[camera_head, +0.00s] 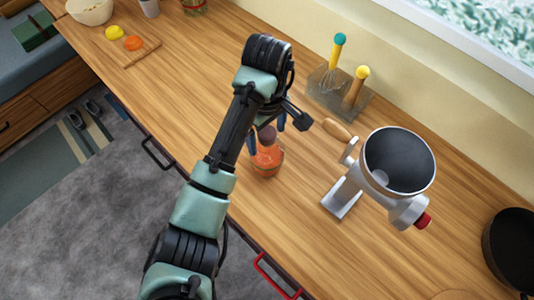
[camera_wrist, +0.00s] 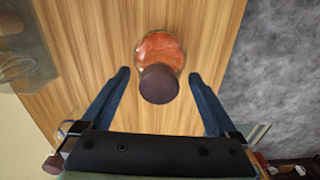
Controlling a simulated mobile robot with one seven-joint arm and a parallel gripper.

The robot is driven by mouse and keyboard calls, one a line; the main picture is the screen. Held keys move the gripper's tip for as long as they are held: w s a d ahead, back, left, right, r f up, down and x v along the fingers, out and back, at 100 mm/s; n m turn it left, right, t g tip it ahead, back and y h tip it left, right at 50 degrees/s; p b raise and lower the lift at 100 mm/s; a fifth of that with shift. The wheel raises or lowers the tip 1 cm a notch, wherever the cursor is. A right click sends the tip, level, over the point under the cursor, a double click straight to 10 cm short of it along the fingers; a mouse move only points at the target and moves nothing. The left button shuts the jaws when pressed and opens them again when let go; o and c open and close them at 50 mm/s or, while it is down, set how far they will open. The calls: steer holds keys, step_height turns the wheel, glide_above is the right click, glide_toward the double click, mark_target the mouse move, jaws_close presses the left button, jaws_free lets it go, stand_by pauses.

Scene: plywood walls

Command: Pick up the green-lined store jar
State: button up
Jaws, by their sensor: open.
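A glass jar with orange-red contents and a dark brown knob-like lid stands upright on the wooden counter. In the head view the jar (camera_head: 267,160) is below my gripper (camera_head: 267,134). In the wrist view the jar (camera_wrist: 160,48) is at the upper middle, with its lid between and slightly beyond the fingertips of my open gripper (camera_wrist: 159,76). Gaps show on both sides, and neither finger touches it. I cannot make out a green lining on it. Another glass jar (camera_head: 194,7), with red and green showing, is cut off at the top edge of the head view.
A grey-white grinder-like machine (camera_head: 345,192) stands right of the jar. A utensil block (camera_head: 340,98) with a whisk is behind. A dark pan (camera_head: 512,250) is at right.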

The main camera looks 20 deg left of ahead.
jaws_close()
stand_by(0.3)
steer(key=shift+w+r, duration=0.1)
